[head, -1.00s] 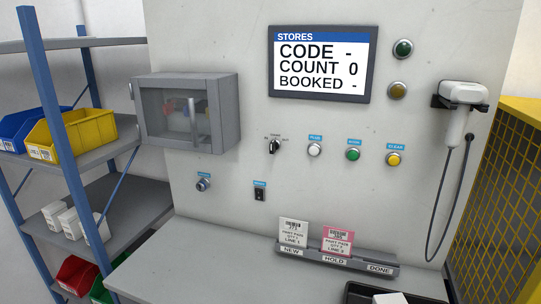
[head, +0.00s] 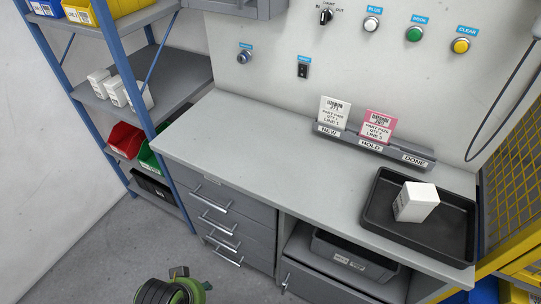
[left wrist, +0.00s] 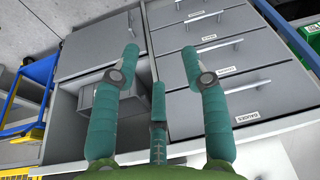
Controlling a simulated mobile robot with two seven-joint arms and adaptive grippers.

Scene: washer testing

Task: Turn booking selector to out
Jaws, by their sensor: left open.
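The booking selector (head: 326,16) is a small black rotary knob on the grey panel, at the top of the head view. It has IN printed at its left and OUT at its right. Its handle looks near upright; I cannot tell its exact setting. No gripper is near it. My left gripper (left wrist: 160,62) shows in the left wrist view with its teal fingers spread, open and empty, with the drawers beyond. In the head view only green and black parts of my arm show at the bottom edge. My right gripper is not seen.
A white button (head: 371,25), green button (head: 414,34) and yellow button (head: 460,45) sit right of the selector. Below are a blue-ringed knob (head: 244,57) and black switch (head: 303,70). A card rack (head: 405,154) and black tray (head: 364,212) stand on the worktop (head: 235,135).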

